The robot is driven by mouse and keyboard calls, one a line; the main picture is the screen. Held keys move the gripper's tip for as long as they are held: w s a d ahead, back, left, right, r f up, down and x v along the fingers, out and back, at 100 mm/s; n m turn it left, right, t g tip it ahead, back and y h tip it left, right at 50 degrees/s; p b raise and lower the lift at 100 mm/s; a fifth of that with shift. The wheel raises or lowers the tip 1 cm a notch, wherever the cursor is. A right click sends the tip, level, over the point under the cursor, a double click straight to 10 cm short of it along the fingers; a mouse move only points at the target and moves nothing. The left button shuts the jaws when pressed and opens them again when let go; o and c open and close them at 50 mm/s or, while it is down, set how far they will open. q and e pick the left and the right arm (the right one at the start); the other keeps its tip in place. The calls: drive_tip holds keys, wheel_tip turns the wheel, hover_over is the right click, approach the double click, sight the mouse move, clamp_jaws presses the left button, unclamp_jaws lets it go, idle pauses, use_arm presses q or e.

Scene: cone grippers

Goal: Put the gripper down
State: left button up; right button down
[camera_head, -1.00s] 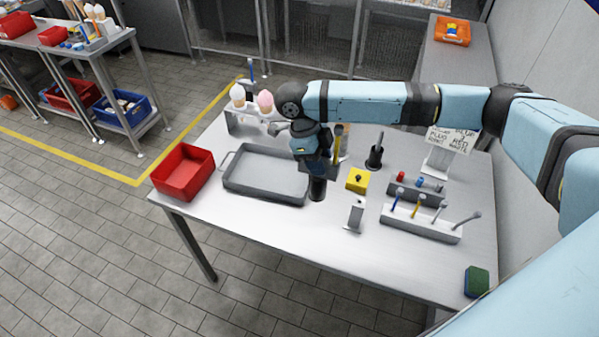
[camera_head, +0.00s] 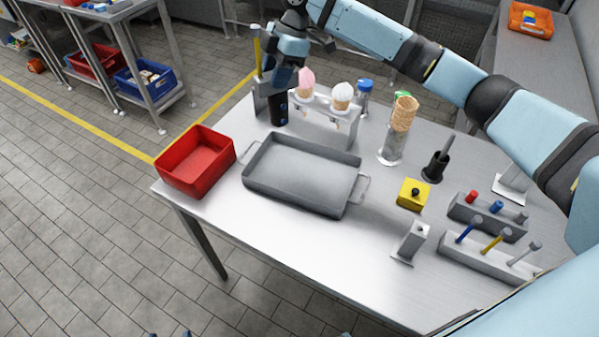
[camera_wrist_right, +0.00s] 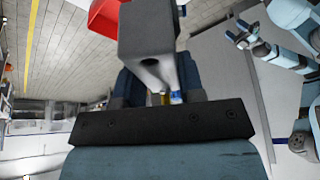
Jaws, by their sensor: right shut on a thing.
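My right gripper (camera_head: 284,72) is at the back left of the table in the head view, over the left end of the cone rack. It is shut on a dark tool, the gripper of the task (camera_head: 278,108), whose black lower part points down. Whether its lower end touches the table cannot be told. In the right wrist view the tool is a dark grey block (camera_wrist_right: 150,50) with a hole, held between my fingers. Part of my left arm, with what looks like its gripper (camera_wrist_right: 245,37), shows at the upper right there; its opening is unclear.
A cone rack (camera_head: 330,118) holds a pink and a white ice cream. A grey tray (camera_head: 302,205) and red bin (camera_head: 195,160) stand in front. A cone stack (camera_head: 404,115), yellow block (camera_head: 413,194) and small tool racks (camera_head: 488,254) stand rightward.

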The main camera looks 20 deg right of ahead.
drive_tip(key=shift+w+a+m, duration=0.15)
drive_tip(key=shift+w+m, duration=0.5)
drive_tip(key=shift+m, duration=0.05)
wheel_tip(320, 180, down, 14)
drive_tip(key=shift+f, duration=0.15)
use_arm(q)
drive_tip(key=shift+w+r+p, duration=0.25)
drive_tip(key=shift+w+p, duration=0.05)
drive_tip(key=shift+w, duration=0.15)
use_arm(e)
drive_tip(key=shift+t, duration=0.3)
drive_tip(key=shift+f, duration=2.6)
drive_tip(key=shift+f, duration=0.1)
drive_tip(key=c, duration=0.7)
unclamp_jaws()
drive_tip(key=shift+c, duration=0.2)
use_arm(q)
drive_tip(key=shift+s+f, duration=0.1)
drive_tip(key=shift+f, duration=0.1)
